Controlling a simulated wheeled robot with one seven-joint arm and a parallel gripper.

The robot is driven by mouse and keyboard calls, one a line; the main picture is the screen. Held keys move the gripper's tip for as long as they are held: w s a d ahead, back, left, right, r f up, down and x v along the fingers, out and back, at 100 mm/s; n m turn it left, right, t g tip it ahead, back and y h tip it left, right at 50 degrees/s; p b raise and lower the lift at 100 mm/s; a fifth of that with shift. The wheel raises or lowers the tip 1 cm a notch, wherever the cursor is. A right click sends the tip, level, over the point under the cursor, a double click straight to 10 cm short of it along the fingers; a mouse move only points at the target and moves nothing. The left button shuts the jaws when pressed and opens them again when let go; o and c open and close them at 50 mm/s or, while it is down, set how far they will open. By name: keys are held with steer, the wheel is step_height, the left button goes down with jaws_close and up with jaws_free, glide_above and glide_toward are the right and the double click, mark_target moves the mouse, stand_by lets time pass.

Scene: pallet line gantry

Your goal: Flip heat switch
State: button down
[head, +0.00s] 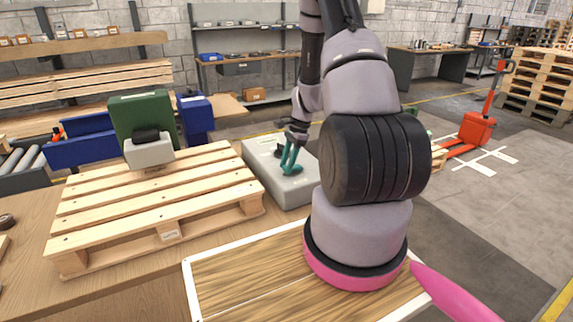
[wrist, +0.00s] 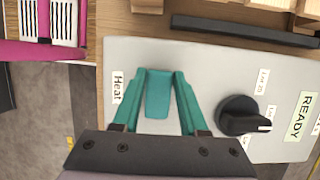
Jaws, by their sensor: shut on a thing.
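The heat switch (wrist: 158,98) is a teal paddle on the grey control box, beside a white "Heat" label in the wrist view. My gripper (wrist: 159,75) has its teal fingers closed on either side of the paddle. In the head view my gripper (head: 290,163) reaches down onto the top of the grey control box (head: 302,191). The switch can hardly be told from the fingers there, since both are teal. The box face (wrist: 215,65) also carries a black rotary knob (wrist: 243,115) and a "READY" label (wrist: 303,115) to the right.
A wooden pallet (head: 150,200) lies on the bench left of the box, with a green and grey unit (head: 145,125) behind it. A white-rimmed wooden board (head: 240,280) is in front. A black bar (wrist: 245,31) runs along the box's upper edge in the wrist view.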

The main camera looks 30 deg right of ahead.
mark_target(296, 166)
steer(key=shift+c, duration=2.2)
jaws_free()
steer(key=v, duration=1.1)
steer(key=shift+f, duration=0.1)
